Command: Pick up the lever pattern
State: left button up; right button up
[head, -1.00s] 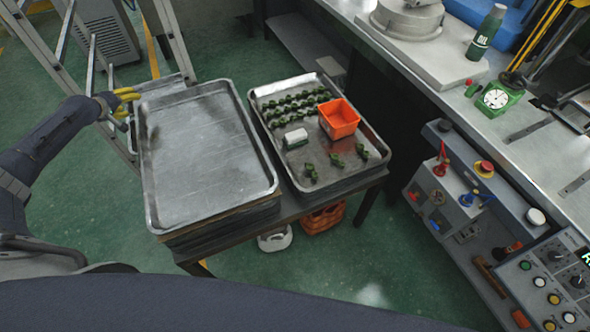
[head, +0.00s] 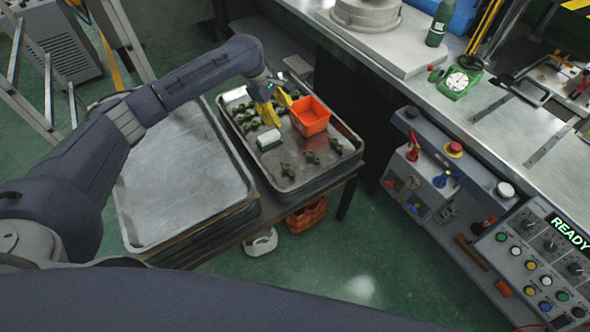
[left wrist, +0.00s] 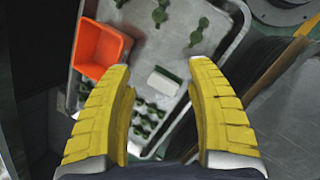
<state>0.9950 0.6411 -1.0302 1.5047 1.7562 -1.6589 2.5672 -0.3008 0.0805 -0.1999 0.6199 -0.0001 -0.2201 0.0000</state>
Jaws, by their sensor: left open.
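Several small dark green lever patterns lie on the right metal tray (head: 258,176). Three lie apart near its front edge: one at the left (head: 287,170), one in the middle (head: 312,157) and one at the right (head: 336,145). More lie in rows farther back (left wrist: 148,118), partly hidden by my left gripper in the head view. My left gripper (head: 270,109) has yellow fingers and is over the back part of this tray. In the left wrist view the fingers (left wrist: 160,72) are spread and empty, with tray and patterns beyond them. My right gripper is not in view.
An orange bin (head: 309,116) and a white block (head: 269,141) sit on the same tray, close to my left gripper. An empty metal tray (head: 180,190) is to its left. A workbench (head: 500,115) with a control panel (head: 545,265) stands at the right.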

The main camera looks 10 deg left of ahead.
aim_at(285, 165)
pick_arm(q)
jog(key=s+d+f+g+y, duration=0.2)
jog(key=s+d+f+y, duration=0.1)
jog(key=s+f+y, duration=0.15)
jog(key=shift+m+h, duration=0.3)
jog(key=shift+h, duration=0.15)
jog(key=f, duration=1.7)
jog(key=shift+s+a+f, duration=0.1)
jog(key=shift+s+f, duration=0.1)
jog(key=shift+s, duration=0.1)
jog(key=shift+o, duration=0.2)
grip_shut()
